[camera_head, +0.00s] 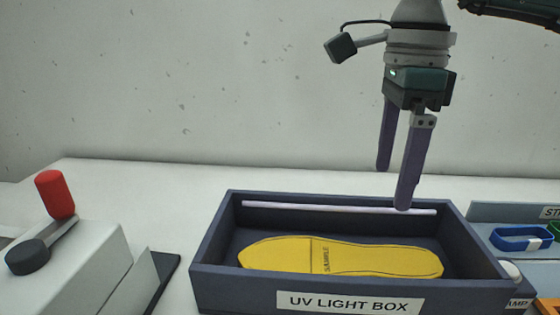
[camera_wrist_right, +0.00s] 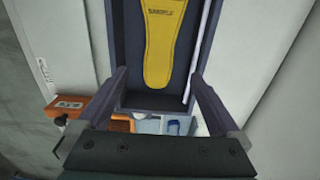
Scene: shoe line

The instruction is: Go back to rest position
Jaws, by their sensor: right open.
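My right gripper (camera_head: 394,188) hangs above the back right part of the UV light box (camera_head: 207,243), its two purple fingers spread apart with nothing between them. In the right wrist view the open fingers (camera_wrist_right: 166,94) frame the lower end of the box (camera_wrist_right: 115,62). A yellow insole marked SAMPLE (camera_head: 375,260) lies flat inside the box, apart from the gripper; it also shows in the right wrist view (camera_wrist_right: 160,45). My left gripper is not in view.
A light tube (camera_head: 330,207) runs along the box's back inner wall. A grey machine with a red-knobbed lever (camera_head: 56,194) stands at the left. A tray with a blue strap (camera_head: 520,238) is at the right. A wall rises behind the table (camera_head: 150,185).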

